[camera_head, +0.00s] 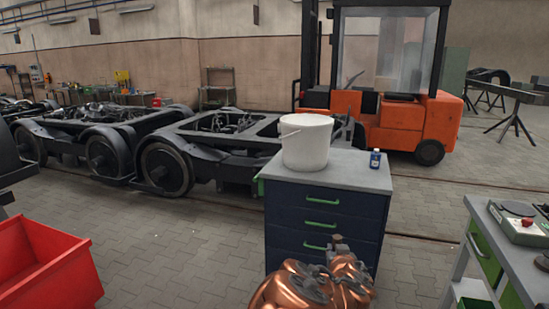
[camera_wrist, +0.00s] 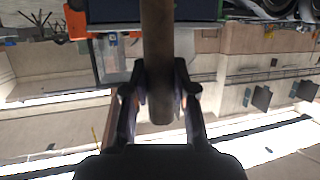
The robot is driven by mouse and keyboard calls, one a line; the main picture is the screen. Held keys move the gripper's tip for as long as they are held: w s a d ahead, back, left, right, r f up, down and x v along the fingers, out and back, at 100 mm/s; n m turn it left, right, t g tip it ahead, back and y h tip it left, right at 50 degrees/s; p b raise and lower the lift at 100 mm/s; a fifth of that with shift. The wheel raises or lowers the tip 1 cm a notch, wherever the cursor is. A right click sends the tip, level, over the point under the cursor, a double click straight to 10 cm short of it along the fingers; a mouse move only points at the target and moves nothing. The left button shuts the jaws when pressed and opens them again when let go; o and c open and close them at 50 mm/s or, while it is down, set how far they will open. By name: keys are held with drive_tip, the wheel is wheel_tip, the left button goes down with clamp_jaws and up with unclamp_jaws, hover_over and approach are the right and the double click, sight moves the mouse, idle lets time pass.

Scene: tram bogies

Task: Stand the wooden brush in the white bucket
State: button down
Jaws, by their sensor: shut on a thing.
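The white bucket (camera_head: 305,143) stands upright on the grey top of a dark blue drawer cabinet (camera_head: 325,205), near its left back part. Its inside is hidden by its wall. My gripper (camera_wrist: 160,85) is shut on a brown wooden bar, which I take to be the wooden brush (camera_wrist: 158,50). The bar runs from the top edge of the wrist view down between the fingers, and its far part is cut off. In the head view my copper-coloured arm is at the bottom, in front of the cabinet; the brush cannot be clearly told there.
A small blue bottle (camera_head: 375,159) stands on the cabinet top, right of the bucket. A red bin (camera_head: 45,265) is at lower left. A grey workbench (camera_head: 490,235) is at right. Tram bogies (camera_head: 165,145) and an orange forklift (camera_head: 400,120) stand behind. Floor left of the cabinet is clear.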

drive_tip(key=shift+n+y, duration=0.5)
drive_tip(key=shift+y, duration=0.1)
drive_tip(key=shift+f, duration=2.05)
drive_tip(key=shift+r, duration=0.1)
